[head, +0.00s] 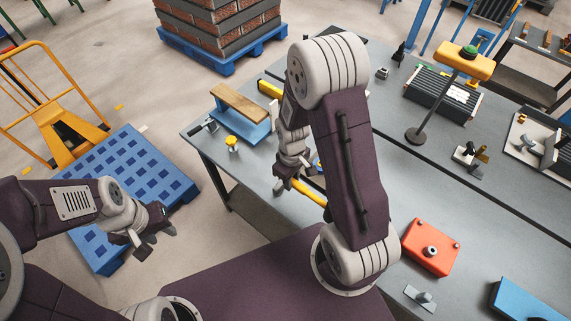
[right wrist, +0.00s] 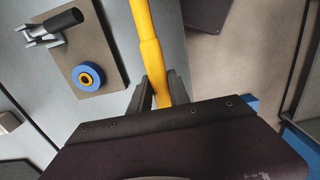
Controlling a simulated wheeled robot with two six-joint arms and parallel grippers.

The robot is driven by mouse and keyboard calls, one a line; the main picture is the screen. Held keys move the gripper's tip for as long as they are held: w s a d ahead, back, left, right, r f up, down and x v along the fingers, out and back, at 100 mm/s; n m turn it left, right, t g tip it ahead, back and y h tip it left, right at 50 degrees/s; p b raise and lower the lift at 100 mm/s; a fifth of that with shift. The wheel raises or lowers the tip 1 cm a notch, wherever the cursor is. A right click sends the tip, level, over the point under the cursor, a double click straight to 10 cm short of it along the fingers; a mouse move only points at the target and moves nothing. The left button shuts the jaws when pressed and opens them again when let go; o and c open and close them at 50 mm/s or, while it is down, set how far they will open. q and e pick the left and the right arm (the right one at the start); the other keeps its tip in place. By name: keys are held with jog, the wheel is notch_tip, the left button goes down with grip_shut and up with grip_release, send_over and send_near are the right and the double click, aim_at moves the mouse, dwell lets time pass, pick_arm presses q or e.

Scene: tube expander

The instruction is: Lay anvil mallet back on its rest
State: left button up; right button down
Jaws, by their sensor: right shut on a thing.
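My right gripper (head: 281,186) is shut on the yellow handle of the mallet (head: 308,190), above the near part of the grey table. In the right wrist view the mallet handle (right wrist: 148,45) runs from between the fingers (right wrist: 161,88) to the top edge. The mallet's head is not visible in either view; my right arm covers much of the area in the head view. I cannot make out which thing is the mallet's rest. My left gripper (head: 156,238) is open and empty, left of the table, near the blue pallet.
The grey table (head: 385,150) holds a blue stand with a wooden top (head: 240,104), a yellow-capped item (head: 232,142) and a red box (head: 431,246). A board (right wrist: 105,68) carries a black-handled clamp (right wrist: 58,26) and blue disc (right wrist: 85,77). A blue pallet (head: 168,180) stands left.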

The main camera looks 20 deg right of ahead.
dwell(0.3)
notch_tip(320, 180, down, 6)
jog(key=b, duration=0.4)
jog(key=shift+b, duration=0.3)
jog(key=shift+f, duration=0.1)
jog(key=shift+f+b, duration=0.6)
jog(key=shift+f, duration=0.3)
dwell(0.6)
jog(key=c, duration=1.1)
grip_release()
jog(key=shift+c, duration=0.2)
